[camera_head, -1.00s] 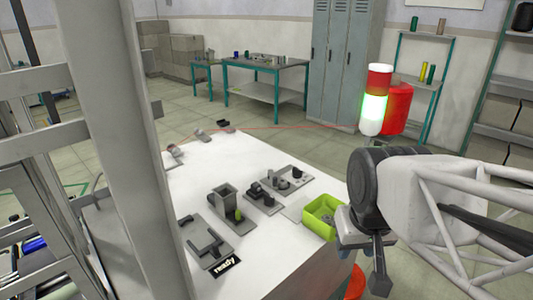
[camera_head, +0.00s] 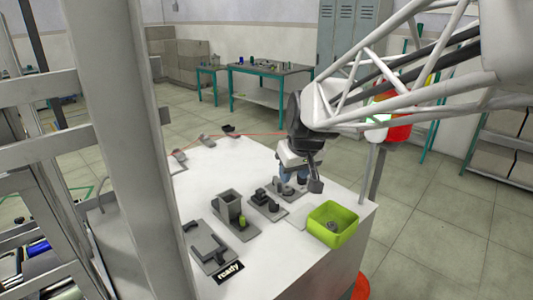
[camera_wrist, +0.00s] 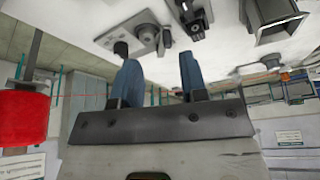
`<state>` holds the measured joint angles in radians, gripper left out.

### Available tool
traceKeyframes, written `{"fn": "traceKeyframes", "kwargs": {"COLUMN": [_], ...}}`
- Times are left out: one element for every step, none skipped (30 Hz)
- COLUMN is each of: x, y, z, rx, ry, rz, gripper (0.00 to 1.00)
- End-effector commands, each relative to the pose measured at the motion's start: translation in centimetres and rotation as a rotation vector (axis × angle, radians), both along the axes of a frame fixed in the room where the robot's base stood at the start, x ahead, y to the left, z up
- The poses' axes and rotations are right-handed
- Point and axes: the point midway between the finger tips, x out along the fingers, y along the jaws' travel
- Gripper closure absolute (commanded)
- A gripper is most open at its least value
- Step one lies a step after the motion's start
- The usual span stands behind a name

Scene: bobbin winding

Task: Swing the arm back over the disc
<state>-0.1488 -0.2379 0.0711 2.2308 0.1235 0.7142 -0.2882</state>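A round grey disc (camera_wrist: 147,36) lies on a flat grey plate (camera_wrist: 128,30) at the top of the wrist view, with a dark knob (camera_wrist: 120,48) beside it. In the head view my gripper (camera_head: 287,177) hangs above that plate (camera_head: 296,200), at the rear right of the white table, and partly hides it. In the wrist view my gripper (camera_wrist: 160,72) has its two blue fingers well apart with nothing between them. The disc shows beyond the left fingertip. The gripper's exact height above the disc is not clear.
A green bin (camera_head: 345,238) with small grey parts stands at the table's right corner. Left of the plate are a dark fixture (camera_head: 266,206), a square grey tube (camera_head: 229,205) and a flat bracket plate (camera_head: 207,245). A lamp post (camera_head: 376,175) rises behind the bin.

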Motion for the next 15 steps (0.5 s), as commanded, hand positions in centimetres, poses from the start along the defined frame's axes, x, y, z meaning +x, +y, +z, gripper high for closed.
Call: {"fn": "traceKeyframes", "kwargs": {"x": [0.8, 1.2, 1.7, 2.0, 2.3, 2.5, 2.7, 2.8, 2.8, 2.9, 2.9, 2.9, 2.9, 2.9, 2.9], "y": [0.5, 0.7, 1.0, 1.2, 1.3, 1.5, 1.6, 1.6, 1.7, 1.7, 1.7, 1.7, 1.7, 1.7, 1.7], "z": [-0.1, -0.2, -0.2, -0.1, -0.1, -0.2, -0.2, -0.2, -0.2, -0.2, -0.2, -0.2, -0.2, -0.2, -0.2], "rx": [0.000, 0.001, 0.001, 0.002, 0.002, 0.002, 0.003, 0.002, 0.003, 0.002, 0.003, 0.003, 0.003, 0.003, 0.002], "ry": [-0.003, -0.005, -0.008, -0.011, -0.013, -0.015, -0.016, -0.018, -0.017, -0.017, -0.018, -0.018, -0.018, -0.018, -0.019], "rz": [0.013, 0.018, 0.024, 0.028, 0.032, 0.036, 0.038, 0.040, 0.042, 0.042, 0.042, 0.042, 0.042, 0.042, 0.041], "gripper": [0.60, 0.60, 0.60, 0.60, 0.60, 0.60, 0.60, 0.60, 0.60, 0.60, 0.60, 0.60, 0.60, 0.60, 0.60]}}
